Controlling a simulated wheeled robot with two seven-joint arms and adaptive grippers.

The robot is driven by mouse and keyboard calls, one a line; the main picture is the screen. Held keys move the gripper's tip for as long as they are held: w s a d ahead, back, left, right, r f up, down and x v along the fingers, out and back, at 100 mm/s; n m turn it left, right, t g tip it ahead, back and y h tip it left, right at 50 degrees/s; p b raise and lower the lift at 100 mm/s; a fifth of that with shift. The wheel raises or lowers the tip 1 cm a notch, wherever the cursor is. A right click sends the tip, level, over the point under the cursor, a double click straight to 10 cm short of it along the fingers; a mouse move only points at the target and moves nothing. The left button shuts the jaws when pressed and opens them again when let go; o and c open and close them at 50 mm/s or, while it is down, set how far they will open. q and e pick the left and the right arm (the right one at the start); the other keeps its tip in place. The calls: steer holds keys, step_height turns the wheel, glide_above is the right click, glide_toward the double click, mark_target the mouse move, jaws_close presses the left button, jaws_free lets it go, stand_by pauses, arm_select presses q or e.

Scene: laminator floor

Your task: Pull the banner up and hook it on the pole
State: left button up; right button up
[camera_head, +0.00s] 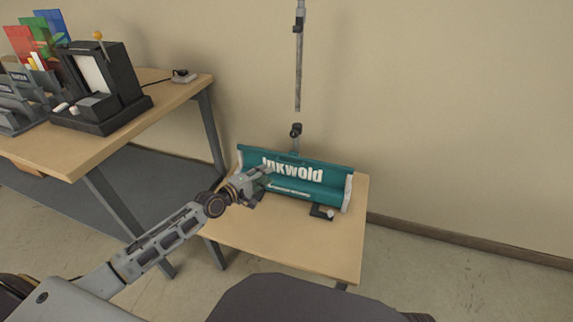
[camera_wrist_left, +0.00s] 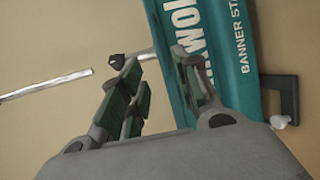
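The teal banner (camera_head: 325,178) with white "Inkwold" lettering shows low in its stand on the small wooden table; it also shows in the left wrist view (camera_wrist_left: 225,40). The grey pole (camera_head: 299,70) rises behind it against the wall, with a dark clamp (camera_head: 296,130) low down and a dark fitting (camera_head: 298,25) near the top. My left gripper (camera_head: 264,180) is in front of the banner's left part and covers some of it. My right gripper is out of view.
The small table (camera_head: 290,235) has bare wood in front of the stand. A larger desk (camera_head: 165,105) at left carries a dark machine (camera_head: 95,85), colored folders (camera_head: 35,35) and a small grey device (camera_head: 184,76). Open floor lies at right.

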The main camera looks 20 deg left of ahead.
mark_target(286, 163)
arm_select(q)
steer(key=shift+b+x, duration=1.7)
steer(key=shift+x, duration=4.55)
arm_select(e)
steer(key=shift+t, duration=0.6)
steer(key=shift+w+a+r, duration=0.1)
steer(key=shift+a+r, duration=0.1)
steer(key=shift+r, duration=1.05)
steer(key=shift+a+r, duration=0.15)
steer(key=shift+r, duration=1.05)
arm_select(q)
steer(key=shift+c, duration=0.5)
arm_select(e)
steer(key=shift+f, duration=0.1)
arm_select(q)
jaws_close()
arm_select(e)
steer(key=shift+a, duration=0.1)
